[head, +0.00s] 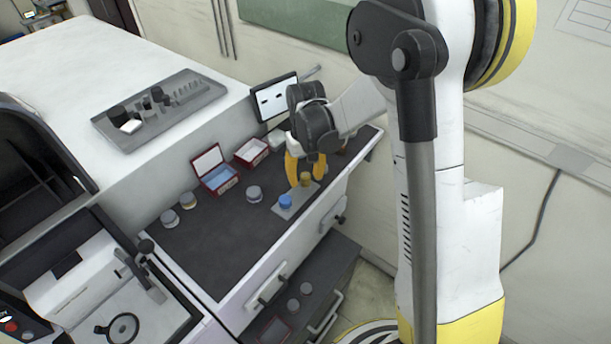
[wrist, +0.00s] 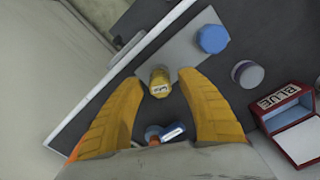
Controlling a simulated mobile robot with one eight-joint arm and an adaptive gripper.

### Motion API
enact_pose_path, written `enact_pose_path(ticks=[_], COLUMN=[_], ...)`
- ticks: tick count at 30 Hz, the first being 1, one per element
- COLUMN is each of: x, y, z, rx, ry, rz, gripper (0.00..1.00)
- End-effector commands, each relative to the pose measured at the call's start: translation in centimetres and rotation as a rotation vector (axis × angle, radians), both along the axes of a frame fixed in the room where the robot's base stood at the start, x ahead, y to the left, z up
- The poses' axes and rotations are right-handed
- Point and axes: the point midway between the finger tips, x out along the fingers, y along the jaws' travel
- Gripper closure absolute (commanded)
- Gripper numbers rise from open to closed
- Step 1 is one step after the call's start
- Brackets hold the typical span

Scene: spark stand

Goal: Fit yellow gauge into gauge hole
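The yellow gauge (head: 305,180) is a short cylinder at the far end of the grey gauge plate (head: 284,212). In the wrist view the yellow gauge (wrist: 160,82) stands between my fingertips, against the plate (wrist: 184,52). I cannot tell whether it is seated in a hole, since no gauge hole shows clearly. A blue gauge (wrist: 212,39) sits on the plate; it also shows in the head view (head: 285,201). My gripper (head: 306,175) points down, its orange-yellow fingers open on either side of the yellow gauge, with visible gaps in the wrist view (wrist: 161,80).
An open red box with a blue inside (head: 217,180), labelled BLUE, stands left of the plate. A second red box (head: 251,153) and a small screen (head: 276,97) are behind. A grey round piece (head: 254,193) lies nearby.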

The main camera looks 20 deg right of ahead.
Motion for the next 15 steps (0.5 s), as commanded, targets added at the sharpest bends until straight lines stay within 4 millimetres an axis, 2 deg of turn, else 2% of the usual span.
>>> enact_pose_path(ticks=[8,11,15], x=[0.0,0.0,-0.1], y=[0.0,0.0,0.0], z=[0.2,1.0,3.7], rx=[0.0,0.0,0.0], ry=[0.0,0.0,0.0], rz=[0.0,0.0,0.0], gripper=[0.55,0.55,0.55])
